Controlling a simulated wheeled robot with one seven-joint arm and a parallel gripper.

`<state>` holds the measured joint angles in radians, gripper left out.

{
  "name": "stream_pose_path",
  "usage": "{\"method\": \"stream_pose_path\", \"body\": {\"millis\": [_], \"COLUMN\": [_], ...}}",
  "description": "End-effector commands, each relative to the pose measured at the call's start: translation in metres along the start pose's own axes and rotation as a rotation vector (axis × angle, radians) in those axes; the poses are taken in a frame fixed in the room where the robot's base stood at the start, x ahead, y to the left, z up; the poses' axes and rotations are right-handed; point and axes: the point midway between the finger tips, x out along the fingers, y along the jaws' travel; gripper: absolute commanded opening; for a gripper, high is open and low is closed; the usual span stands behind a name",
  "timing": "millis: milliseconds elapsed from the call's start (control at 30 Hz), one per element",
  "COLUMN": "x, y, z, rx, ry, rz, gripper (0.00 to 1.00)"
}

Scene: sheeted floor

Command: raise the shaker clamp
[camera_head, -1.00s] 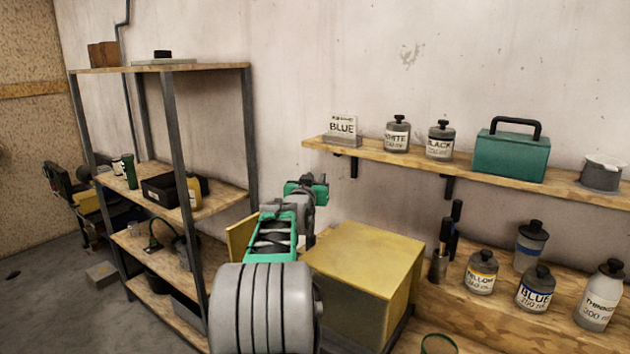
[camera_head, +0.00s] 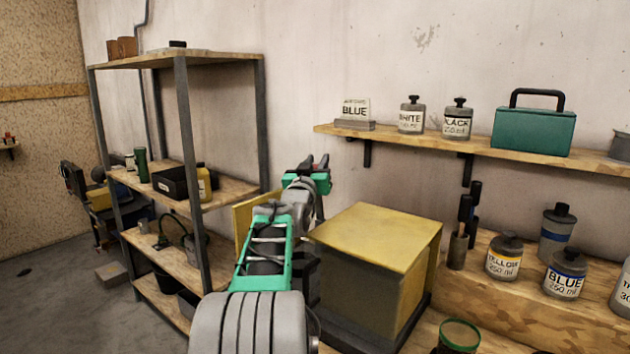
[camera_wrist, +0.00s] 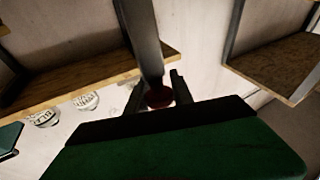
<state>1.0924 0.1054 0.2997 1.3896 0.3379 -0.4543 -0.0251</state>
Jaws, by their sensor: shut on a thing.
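A grey bar with a dark red end (camera_wrist: 158,97), seemingly the shaker clamp's lever, shows in the wrist view. The red end sits between the two dark fingers of my gripper (camera_wrist: 156,86), which is shut on it. In the head view my gripper (camera_head: 318,164) is behind and left of the yellow-topped box (camera_head: 378,237), which seems to be the shaker. My green arm links hide what the gripper holds there. A yellow panel (camera_head: 243,223) stands upright left of the box, partly behind my arm.
A wooden rack (camera_head: 215,190) stands at the left. A wall shelf (camera_head: 410,143) carries labelled bottles and a teal case (camera_head: 534,131). Bottles stand on the bench at right, including a blue-labelled one (camera_head: 566,280). A green-rimmed jar (camera_head: 459,334) is at the bottom.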

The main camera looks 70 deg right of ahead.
Motion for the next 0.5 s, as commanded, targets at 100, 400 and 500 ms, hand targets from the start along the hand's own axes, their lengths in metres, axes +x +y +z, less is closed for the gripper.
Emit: {"method": "stream_pose_path", "body": {"millis": [100, 400, 500], "x": [-0.0032, -0.0026, -0.0026], "y": [-0.0014, -0.0025, -0.0025], "z": [0.0013, -0.0009, -0.0010], "rx": [-0.007, -0.009, -0.009], "ry": [0.014, 0.015, 0.015], "rz": [0.000, -0.001, -0.001], "gripper": [0.00, 0.29, 0.37]}}
